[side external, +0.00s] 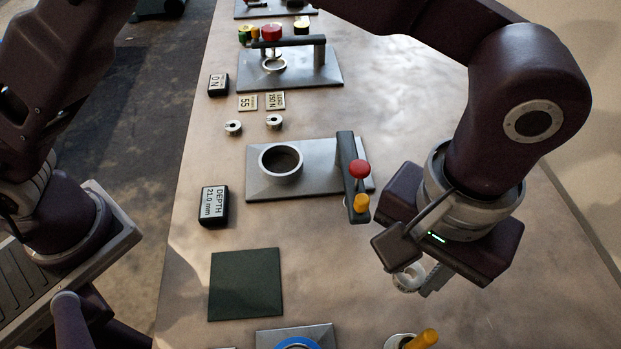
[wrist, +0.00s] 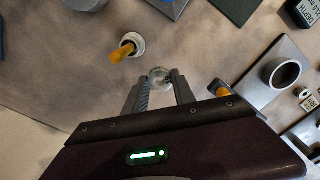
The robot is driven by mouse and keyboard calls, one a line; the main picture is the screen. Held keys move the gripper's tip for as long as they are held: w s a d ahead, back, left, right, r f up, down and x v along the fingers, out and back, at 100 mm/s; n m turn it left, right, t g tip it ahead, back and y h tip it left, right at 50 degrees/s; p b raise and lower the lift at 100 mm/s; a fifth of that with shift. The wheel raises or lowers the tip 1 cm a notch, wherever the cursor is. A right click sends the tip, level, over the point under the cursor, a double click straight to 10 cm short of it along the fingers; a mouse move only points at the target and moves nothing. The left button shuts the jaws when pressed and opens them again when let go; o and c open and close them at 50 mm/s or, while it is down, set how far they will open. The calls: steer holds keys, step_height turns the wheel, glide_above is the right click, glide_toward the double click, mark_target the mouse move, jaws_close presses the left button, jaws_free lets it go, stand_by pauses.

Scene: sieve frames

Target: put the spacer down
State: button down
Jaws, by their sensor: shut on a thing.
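The spacer (side external: 407,279) is a small pale metallic ring-like piece, partly hidden by the fingers in the side external view. My gripper (side external: 418,277) is shut on it, right of the middle fixture. In the wrist view the spacer (wrist: 160,76) sits between the two fingertips of my gripper (wrist: 161,84). It looks held above the bare table; the exact gap under it cannot be told.
A yellow-handled piece in a pale ring (side external: 421,340) stands close by. A fixture plate (side external: 317,181) carries an open ring and a dark arm with red and yellow knobs. A dark green mat (side external: 245,284), a depth display (side external: 214,206) and two small slotted pieces (side external: 274,121) lie left.

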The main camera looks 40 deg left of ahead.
step_height(320, 180, up, 5)
steer(key=shift+r, duration=0.2)
steer(key=w+a+n, duration=0.2)
steer(key=w+a, duration=0.4)
steer(key=a, duration=0.2)
steer(key=n, duration=0.7)
glide_above(282, 166)
step_height(282, 166, down, 15)
steer(key=shift+f, duration=0.2)
steer(key=c, duration=1.3)
jaws_free()
steer(key=shift+c, duration=0.2)
